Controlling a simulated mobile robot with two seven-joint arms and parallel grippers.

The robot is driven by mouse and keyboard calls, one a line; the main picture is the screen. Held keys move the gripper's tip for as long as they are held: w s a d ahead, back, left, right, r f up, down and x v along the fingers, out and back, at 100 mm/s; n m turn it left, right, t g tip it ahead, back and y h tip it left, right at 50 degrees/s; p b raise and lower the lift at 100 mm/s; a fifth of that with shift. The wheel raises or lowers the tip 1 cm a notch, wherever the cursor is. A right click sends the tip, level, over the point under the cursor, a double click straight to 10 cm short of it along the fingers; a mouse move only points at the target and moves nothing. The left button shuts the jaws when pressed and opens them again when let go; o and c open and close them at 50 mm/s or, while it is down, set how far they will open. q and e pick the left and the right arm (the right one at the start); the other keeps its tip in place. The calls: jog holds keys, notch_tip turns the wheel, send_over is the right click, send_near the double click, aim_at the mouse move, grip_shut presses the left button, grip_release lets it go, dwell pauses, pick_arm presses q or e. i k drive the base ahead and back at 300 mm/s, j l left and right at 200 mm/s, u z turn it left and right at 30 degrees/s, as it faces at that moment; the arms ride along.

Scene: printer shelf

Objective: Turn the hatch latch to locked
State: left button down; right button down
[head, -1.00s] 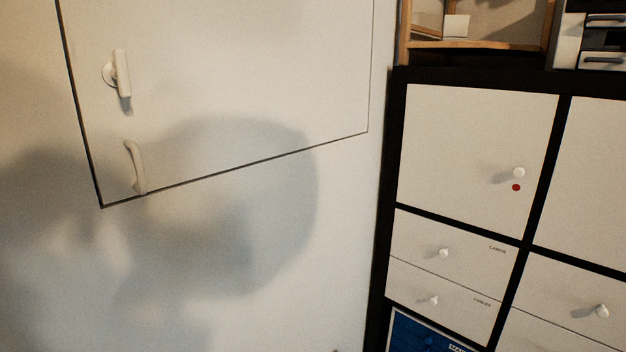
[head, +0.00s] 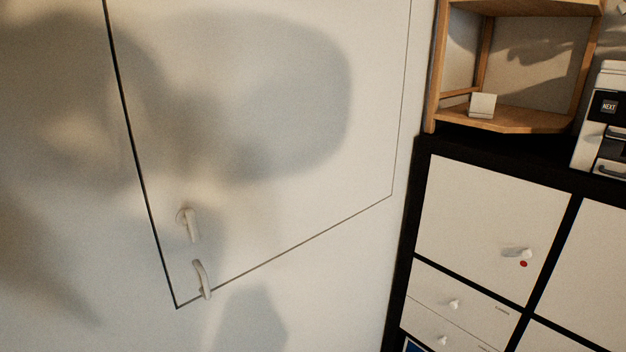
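The hatch (head: 300,150) is a large pale panel in the wall, outlined by a thin dark gap. It looks closed. Its latch (head: 190,224) is a small pale lever near the lower left corner, with its handle pointing down from a round base. Neither of my grippers is in the head view, and nothing touches the latch.
A dark-framed cabinet with white doors and drawers (head: 495,215) stands at the right, with round knobs and a red dot. On it are a wooden corner shelf (head: 520,120) with a small white block (head: 482,105), and a printer (head: 603,130). The space before the hatch looks clear.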

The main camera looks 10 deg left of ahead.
aim_at(185, 218)
jog(key=j+u, duration=0.1)
jog(key=u, duration=0.3)
jog(key=k+j+u, duration=0.1)
jog(key=u, duration=0.3)
jog(key=j+u, duration=0.15)
jog(key=u, duration=0.25)
jog(key=k+j+u, duration=0.1)
jog(key=u, duration=0.3)
